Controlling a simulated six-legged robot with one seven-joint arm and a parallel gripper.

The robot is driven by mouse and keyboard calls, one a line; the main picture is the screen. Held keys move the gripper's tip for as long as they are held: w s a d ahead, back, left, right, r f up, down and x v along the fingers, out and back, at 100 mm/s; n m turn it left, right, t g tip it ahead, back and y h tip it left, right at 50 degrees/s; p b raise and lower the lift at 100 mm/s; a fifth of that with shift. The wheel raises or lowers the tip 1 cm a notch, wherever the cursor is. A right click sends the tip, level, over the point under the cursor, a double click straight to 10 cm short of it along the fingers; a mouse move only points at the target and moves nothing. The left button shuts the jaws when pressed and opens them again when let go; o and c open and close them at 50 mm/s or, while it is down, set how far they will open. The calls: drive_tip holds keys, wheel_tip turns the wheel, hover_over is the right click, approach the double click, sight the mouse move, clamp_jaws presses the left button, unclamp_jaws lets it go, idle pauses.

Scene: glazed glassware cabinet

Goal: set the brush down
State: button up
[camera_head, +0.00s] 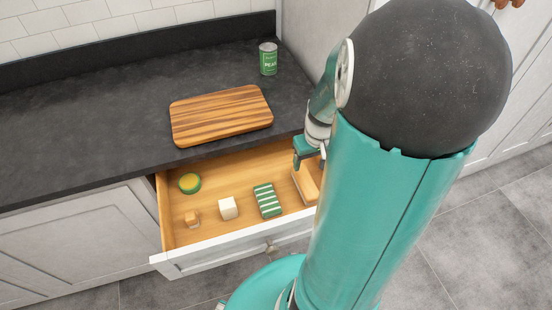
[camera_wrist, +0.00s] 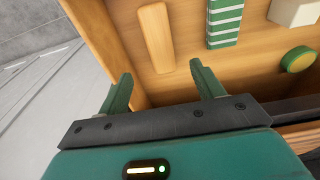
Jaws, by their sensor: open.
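A long, pale wooden piece that looks like the brush (camera_head: 305,187) lies in the open drawer (camera_head: 212,243), near its right end. No bristles show, so I cannot be sure of it. In the wrist view the same wooden piece (camera_wrist: 156,38) lies on the drawer floor, close to the side wall (camera_wrist: 100,38). My gripper (camera_head: 308,158) is over the right back part of the drawer. In the wrist view my gripper (camera_wrist: 160,78) has its fingers spread and empty, with the wooden piece just beyond them and apart from them. My arm hides the drawer's right end in the head view.
The drawer also holds a green-and-white striped block (camera_head: 267,200), a white block (camera_head: 228,208), a small wooden block (camera_head: 191,218) and a round green-and-yellow item (camera_head: 190,183). A cutting board (camera_head: 221,115) and a green can (camera_head: 268,59) stand on the dark counter (camera_head: 120,92).

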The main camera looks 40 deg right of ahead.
drive_tip(key=s+a+r+n+t, duration=0.3)
drive_tip(key=a+r+t, duration=0.1)
drive_tip(key=a+r, duration=1.6)
drive_tip(key=a, duration=0.3)
drive_tip(key=shift+s, duration=0.15)
